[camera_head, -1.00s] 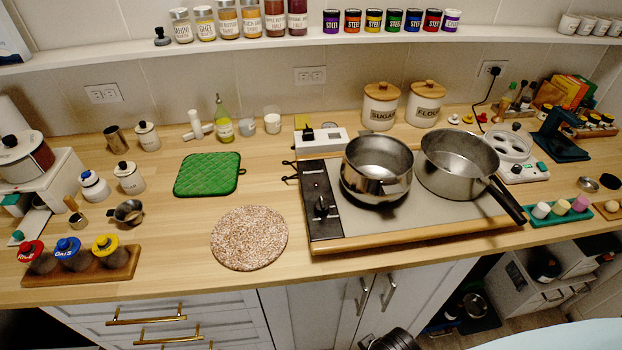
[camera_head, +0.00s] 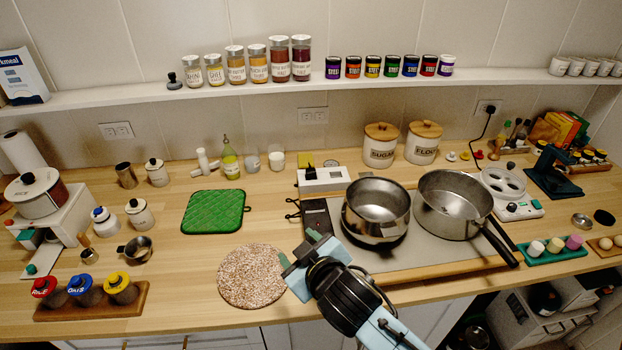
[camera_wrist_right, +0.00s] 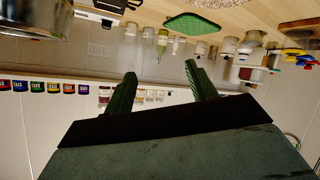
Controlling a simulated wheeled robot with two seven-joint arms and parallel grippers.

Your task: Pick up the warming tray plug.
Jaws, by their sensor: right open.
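A stove-like warming tray (camera_head: 410,262) with a grey top, dark left panel and wooden front edge stands right of centre, bearing two metal pots. I cannot tell for sure which plug belongs to it. A small black plug-like piece (camera_head: 310,172) stands on a white box (camera_head: 325,180) behind the tray's left end. Another black plug (camera_head: 490,109) sits in the right wall outlet, its cord hanging down. My right gripper (camera_head: 300,249) is open and empty above the counter, between the round cork mat and the tray. Its open fingers (camera_wrist_right: 160,82) show in the right wrist view. My left gripper is out of view.
The two pots (camera_head: 376,212) (camera_head: 452,203) stand close right of the gripper, one handle jutting over the front edge. A cork mat (camera_head: 252,277) and green pad (camera_head: 214,211) lie left. Canisters (camera_head: 380,147) stand behind. A jar-lined shelf (camera_head: 130,99) runs above; the counter's middle left is clear.

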